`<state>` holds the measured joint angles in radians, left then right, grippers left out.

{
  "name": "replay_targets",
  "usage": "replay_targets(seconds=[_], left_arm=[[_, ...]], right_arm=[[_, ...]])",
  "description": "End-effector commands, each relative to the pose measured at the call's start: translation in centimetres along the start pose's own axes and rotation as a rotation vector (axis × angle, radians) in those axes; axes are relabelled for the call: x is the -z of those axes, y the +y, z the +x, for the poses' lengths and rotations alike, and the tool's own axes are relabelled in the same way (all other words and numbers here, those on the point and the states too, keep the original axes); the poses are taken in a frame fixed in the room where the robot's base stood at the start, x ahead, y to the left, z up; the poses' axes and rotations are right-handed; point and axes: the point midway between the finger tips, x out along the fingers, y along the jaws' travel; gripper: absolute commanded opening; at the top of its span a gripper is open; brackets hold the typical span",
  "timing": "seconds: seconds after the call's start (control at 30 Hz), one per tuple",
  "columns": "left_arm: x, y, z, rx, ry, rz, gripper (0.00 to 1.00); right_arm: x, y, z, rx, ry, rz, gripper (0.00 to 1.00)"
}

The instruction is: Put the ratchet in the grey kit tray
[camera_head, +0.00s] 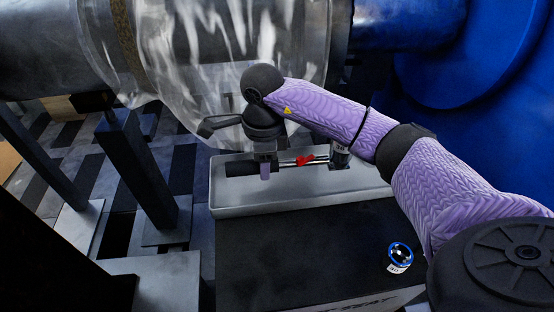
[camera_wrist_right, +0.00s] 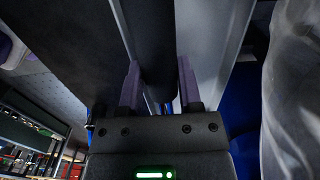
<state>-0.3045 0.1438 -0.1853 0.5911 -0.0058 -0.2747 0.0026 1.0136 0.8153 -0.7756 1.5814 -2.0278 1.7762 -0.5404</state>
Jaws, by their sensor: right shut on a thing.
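The grey kit tray (camera_head: 290,204) stands behind the black box, its long front wall facing me. My right gripper (camera_head: 265,170) reaches down over the tray's left half. It is shut on the black handle of the ratchet (camera_head: 239,169), which lies lengthwise along the tray; its metal shaft runs right. In the right wrist view the dark handle (camera_wrist_right: 157,55) sits between the two purple fingers of the gripper (camera_wrist_right: 158,88). I cannot tell whether the ratchet touches the tray floor. My left gripper is not in view.
A red piece (camera_head: 306,160) and an upright metal cylinder (camera_head: 340,156) are at the tray's right half. A black box (camera_head: 290,255) in front bears a small blue-rimmed round item (camera_head: 400,256). Clear plastic sheeting (camera_head: 215,60) hangs close behind the gripper. Dark posts (camera_head: 140,170) stand left.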

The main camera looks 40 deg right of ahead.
Motion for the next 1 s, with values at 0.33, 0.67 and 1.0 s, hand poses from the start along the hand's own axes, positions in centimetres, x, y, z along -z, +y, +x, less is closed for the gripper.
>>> replay_targets(seconds=[0.33,0.67,1.0], left_arm=[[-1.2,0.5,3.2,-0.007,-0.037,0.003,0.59],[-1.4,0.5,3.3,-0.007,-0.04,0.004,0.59],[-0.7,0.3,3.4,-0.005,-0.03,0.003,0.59]], right_arm=[[0.1,0.1,7.1,-0.004,0.003,0.0,0.0],[0.1,0.0,7.5,0.002,0.0,-0.001,0.0],[0.1,0.0,7.7,0.0,0.0,-0.001,0.59]])
